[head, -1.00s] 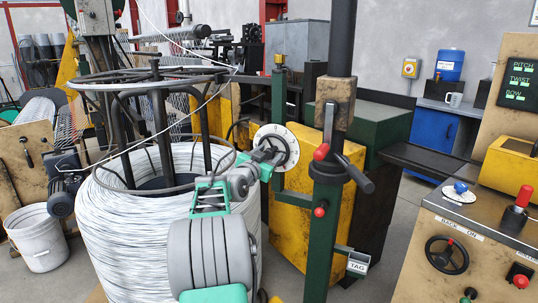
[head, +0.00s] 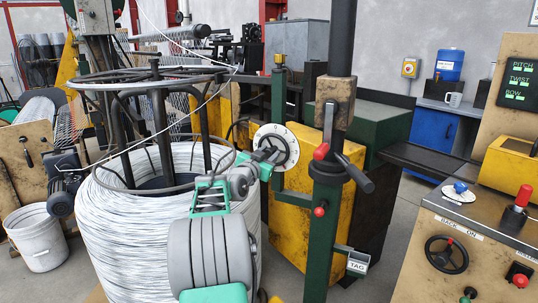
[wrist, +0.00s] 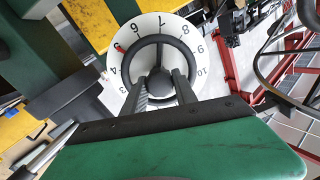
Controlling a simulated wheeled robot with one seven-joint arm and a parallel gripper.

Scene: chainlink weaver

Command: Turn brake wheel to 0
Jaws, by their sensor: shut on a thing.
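The brake wheel (head: 290,138) is a black ring with spokes in front of a round white dial, beside a green post. In the wrist view the black wheel (wrist: 160,38) fills the middle of the white dial (wrist: 197,62), whose black numbers run from about 3 to 10 around the visible rim. A small red mark sits at the dial's left, between the 4 and the 6. My gripper (wrist: 164,78) is shut on the wheel near its lower part and hub. My fingers hide the dial's lower part, and the exact contact is hard to make out.
A big coil of silver wire (head: 145,235) stands close by my arm on the left. A green post (head: 322,235) with a red-knobbed lever and a TAG plate stands to the right. A control console (head: 465,245) is at far right. A yellow cabinet (head: 340,215) stands behind.

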